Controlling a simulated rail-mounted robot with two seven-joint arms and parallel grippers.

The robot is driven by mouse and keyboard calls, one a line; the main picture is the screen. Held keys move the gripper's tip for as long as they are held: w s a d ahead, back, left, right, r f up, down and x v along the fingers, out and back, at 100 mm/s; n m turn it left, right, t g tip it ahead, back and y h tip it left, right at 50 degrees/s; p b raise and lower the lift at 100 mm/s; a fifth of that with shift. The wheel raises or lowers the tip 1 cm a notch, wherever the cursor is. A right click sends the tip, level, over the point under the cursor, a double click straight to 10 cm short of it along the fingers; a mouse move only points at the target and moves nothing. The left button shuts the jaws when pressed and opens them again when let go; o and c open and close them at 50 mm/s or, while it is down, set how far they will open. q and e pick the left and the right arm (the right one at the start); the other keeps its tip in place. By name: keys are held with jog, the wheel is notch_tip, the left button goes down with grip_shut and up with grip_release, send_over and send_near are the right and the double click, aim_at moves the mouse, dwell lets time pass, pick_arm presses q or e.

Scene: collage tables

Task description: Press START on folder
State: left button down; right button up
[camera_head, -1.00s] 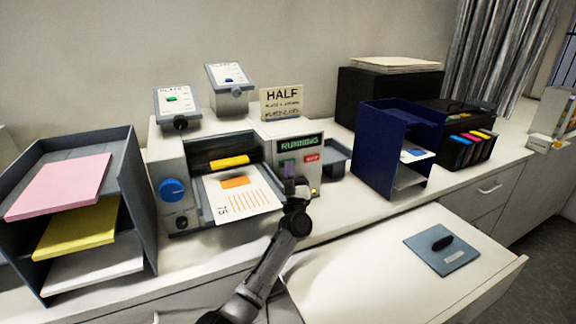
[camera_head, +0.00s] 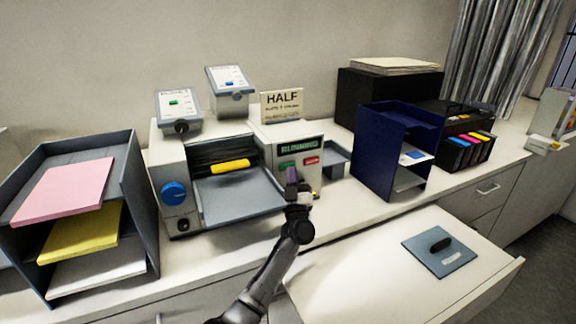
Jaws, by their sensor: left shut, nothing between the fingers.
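The folder (camera_head: 168,165) is a white and grey machine on the counter, with a blue knob on its left and an empty grey feed tray (camera_head: 240,198). Its display (camera_head: 298,145) reads RUNNING in green. Below the display are a green button, partly hidden, and a red button (camera_head: 311,160). My left gripper (camera_head: 291,176) is shut and empty, with its tip in front of the green button. I cannot tell whether it touches the button. My right gripper is not in view.
A grey shelf (camera_head: 128,180) with pink, yellow and white paper stands at left. A navy sorter (camera_head: 375,150) and a black printer (camera_head: 450,120) stand at right. An open drawer or lower surface (camera_head: 370,290) holds a blue plate with a black handle (camera_head: 440,245).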

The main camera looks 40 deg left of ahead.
pick_arm(q)
jog(key=d+p, duration=0.1)
jog(key=s+d+p, duration=0.1)
jog(key=d, duration=0.1)
jog(key=s+d+p, duration=0.1)
jog(key=p, duration=0.1)
jog(key=shift+d, duration=0.25)
dwell(0.3)
dwell(0.7)
